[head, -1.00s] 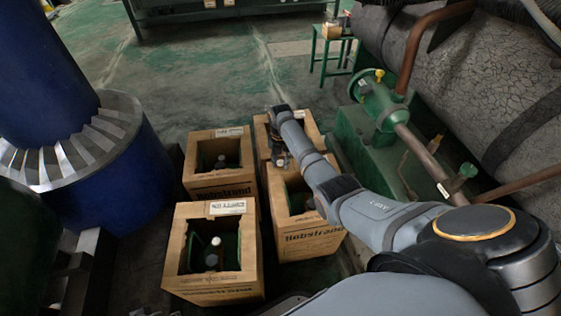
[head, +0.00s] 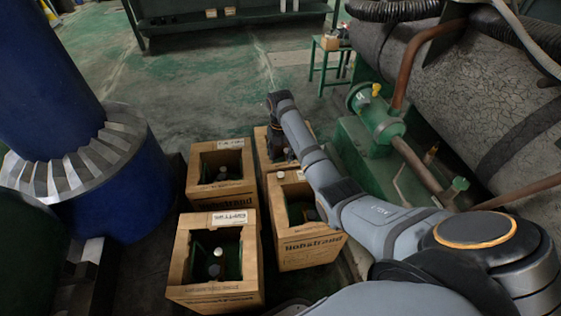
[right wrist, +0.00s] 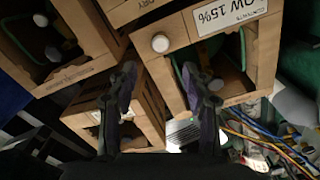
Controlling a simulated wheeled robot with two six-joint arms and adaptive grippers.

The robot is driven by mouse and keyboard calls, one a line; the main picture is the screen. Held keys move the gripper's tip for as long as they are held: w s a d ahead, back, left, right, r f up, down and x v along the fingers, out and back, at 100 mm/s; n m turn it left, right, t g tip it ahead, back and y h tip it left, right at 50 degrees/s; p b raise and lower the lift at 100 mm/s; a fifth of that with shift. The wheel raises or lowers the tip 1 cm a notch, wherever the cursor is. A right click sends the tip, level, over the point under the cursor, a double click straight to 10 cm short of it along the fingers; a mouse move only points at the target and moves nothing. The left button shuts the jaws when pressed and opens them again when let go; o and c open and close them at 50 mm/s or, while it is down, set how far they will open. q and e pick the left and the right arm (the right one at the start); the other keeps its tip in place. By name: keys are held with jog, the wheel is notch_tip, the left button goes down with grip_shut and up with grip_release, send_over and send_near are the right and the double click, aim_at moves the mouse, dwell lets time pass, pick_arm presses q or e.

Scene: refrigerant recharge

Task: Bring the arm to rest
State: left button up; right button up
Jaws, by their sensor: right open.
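My right arm (head: 372,215) reaches forward over the right-hand crates in the head view. Its gripper (head: 277,150) hangs down at the far right crate (head: 301,156), small and dark there. In the right wrist view the two dark fingers of my right gripper (right wrist: 165,98) stand apart, with nothing held between them. Crates and the floor show behind them. My left gripper is not in view.
Open-topped crates with dark, capped cylinders stand close together: front left (head: 183,262), back left (head: 197,178), and middle right (head: 310,247). A blue column (head: 110,195) stands left, green pump machinery (head: 380,125) right. Floor (head: 200,80) beyond is free.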

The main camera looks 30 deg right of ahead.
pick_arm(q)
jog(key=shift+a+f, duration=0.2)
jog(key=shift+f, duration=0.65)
pick_arm(e)
jog(key=shift+r, duration=0.8)
